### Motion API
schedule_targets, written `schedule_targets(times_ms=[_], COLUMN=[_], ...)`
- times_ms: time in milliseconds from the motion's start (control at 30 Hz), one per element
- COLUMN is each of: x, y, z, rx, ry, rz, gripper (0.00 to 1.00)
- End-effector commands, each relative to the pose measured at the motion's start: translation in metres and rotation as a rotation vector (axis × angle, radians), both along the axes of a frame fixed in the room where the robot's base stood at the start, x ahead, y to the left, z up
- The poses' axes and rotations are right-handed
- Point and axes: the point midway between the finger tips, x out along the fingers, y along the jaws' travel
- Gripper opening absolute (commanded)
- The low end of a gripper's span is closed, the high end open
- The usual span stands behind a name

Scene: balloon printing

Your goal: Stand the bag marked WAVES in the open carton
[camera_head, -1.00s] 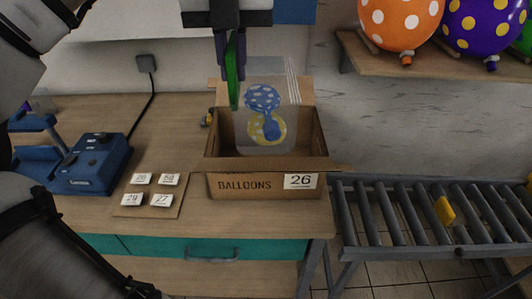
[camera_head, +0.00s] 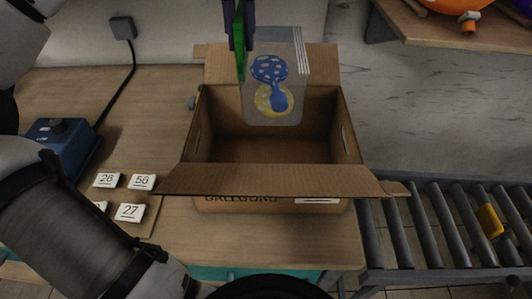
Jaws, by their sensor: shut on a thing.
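My gripper (camera_head: 239,45) comes down from the top of the view and is shut on the left edge of a clear bag (camera_head: 291,98). The bag hangs upright and shows a blue dotted balloon shape and a yellow dotted one. I cannot read the word WAVES on it. The bag hangs over the back part of the open carton (camera_head: 262,180), in front of its raised back flap. The carton stands on the wooden table with its flaps folded out. I see no other bag inside it. The gripper's fingertips are partly hidden by a green part.
Number cards (camera_head: 130,212) lie on a board left of the carton. A blue device (camera_head: 62,145) stands farther left. A roller conveyor (camera_head: 440,225) with a yellow piece (camera_head: 489,221) is at the right. A wooden shelf (camera_head: 450,35) with balloons is at the upper right.

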Motion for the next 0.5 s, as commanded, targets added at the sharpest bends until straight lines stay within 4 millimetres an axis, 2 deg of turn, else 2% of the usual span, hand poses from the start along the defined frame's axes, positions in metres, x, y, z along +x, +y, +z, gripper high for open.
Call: schedule_targets(times_ms=[167,500], x=[-0.001,-0.001], y=[0.001,0.0], z=[-0.037,-0.124], rx=[0.0,-0.002], ry=[0.004,0.004], rz=[-0.001,-0.001], gripper=[0.0,0.0])
